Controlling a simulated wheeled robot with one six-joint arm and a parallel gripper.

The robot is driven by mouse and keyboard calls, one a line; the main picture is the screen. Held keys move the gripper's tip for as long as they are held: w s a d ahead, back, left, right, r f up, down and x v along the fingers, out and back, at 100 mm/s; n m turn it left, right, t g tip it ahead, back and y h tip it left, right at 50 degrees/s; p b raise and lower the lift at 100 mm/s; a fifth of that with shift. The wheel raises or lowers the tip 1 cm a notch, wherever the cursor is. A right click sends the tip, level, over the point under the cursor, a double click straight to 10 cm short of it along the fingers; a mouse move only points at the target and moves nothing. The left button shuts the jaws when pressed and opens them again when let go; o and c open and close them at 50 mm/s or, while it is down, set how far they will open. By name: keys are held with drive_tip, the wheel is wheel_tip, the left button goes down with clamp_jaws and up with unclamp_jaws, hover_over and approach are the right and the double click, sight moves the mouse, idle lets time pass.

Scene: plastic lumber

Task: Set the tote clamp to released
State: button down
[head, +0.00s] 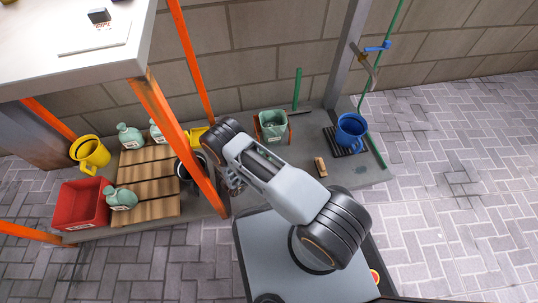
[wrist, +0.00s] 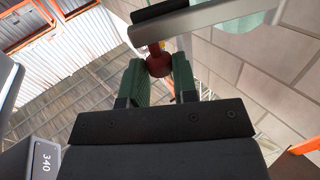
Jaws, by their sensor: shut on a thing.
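A pale green tote (head: 272,122) stands on the low grey platform near the wall, with reddish-brown parts at its sides. In the wrist view, a pale green edge that looks like the tote (wrist: 240,20) shows at the top right, behind a light grey bar (wrist: 205,22). A dark red rounded knob (wrist: 158,64) sits below the bar's left end. My gripper (wrist: 160,76) has its green fingers on both sides of the knob, shut on it. The knob appears to be the clamp's handle. In the head view my arm hides the gripper and knob. The clamp's setting cannot be read.
A blue mug (head: 351,131) on a dark grate and a small wooden block (head: 320,167) lie to the right. A slatted pallet (head: 150,170), a red bin (head: 82,205) and a yellow bucket (head: 91,153) are left. An orange post (head: 185,140) stands close to my arm.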

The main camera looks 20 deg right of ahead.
drive_tip(key=shift+w+a+m+g+h, duration=0.1)
drive_tip(key=shift+a+m+g+h, duration=0.25)
drive_tip(key=shift+a+m+g, duration=0.65)
drive_tip(key=shift+w+a+m+g+h, duration=0.1)
drive_tip(key=shift+a+m+g+h, duration=0.4)
drive_tip(key=shift+g, duration=0.9)
drive_tip(key=shift+a+m+g+h, duration=0.25)
drive_tip(key=shift+a+m+g, duration=0.5)
drive_tip(key=shift+g, duration=0.45)
drive_tip(key=c, duration=0.9)
unclamp_jaws()
drive_tip(key=shift+s+d, duration=0.1)
